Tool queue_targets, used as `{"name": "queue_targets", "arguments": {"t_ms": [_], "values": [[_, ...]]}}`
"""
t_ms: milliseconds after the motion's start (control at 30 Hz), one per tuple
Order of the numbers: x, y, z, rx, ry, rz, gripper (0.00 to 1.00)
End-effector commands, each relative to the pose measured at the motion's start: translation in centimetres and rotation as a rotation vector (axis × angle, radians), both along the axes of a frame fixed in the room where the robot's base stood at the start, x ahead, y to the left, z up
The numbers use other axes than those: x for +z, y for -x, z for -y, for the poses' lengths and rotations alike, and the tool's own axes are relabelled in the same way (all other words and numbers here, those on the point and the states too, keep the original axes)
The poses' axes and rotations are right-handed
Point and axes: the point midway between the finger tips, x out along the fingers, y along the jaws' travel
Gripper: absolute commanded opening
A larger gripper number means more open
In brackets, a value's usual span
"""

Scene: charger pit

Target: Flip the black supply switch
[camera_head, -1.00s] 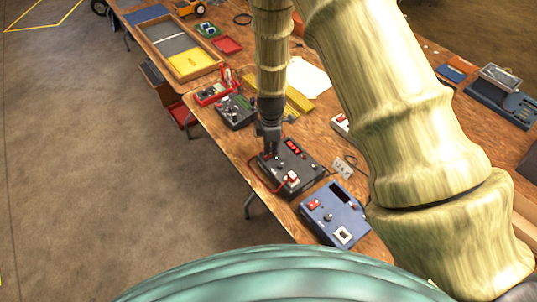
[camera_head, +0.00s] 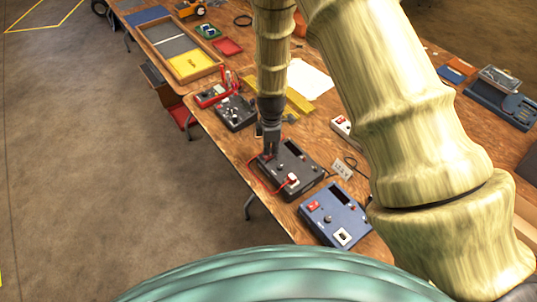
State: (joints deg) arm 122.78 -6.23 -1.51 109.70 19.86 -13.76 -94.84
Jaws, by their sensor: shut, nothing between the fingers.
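The black supply (camera_head: 291,172) is a dark box on the wooden table, near its front edge. Its display (camera_head: 293,150) is dark. A white connector (camera_head: 293,179) with a red cable sits on its front right part. My gripper (camera_head: 269,154) points down, shut and empty, at the supply's back left corner, where a bit of red shows by the fingertips. The fingers hide most of that spot, so the switch's position cannot be made out. I cannot tell whether the tips touch it.
A blue supply (camera_head: 335,213) with a red switch stands to the right front. Another dark box (camera_head: 235,113) and a red device (camera_head: 212,95) stand behind left. A small label card (camera_head: 340,169) and white box (camera_head: 342,127) are to the right. The floor at left is clear.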

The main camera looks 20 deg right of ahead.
Motion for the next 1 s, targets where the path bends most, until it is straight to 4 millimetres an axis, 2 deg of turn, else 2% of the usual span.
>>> {"name": "queue_targets", "arguments": {"t_ms": [700,1000], "values": [[4.6,0.0,0.0,0.0,-0.001,0.0,0.0],[5.5,0.0,0.0,0.0,0.0,-0.001,0.0]]}}
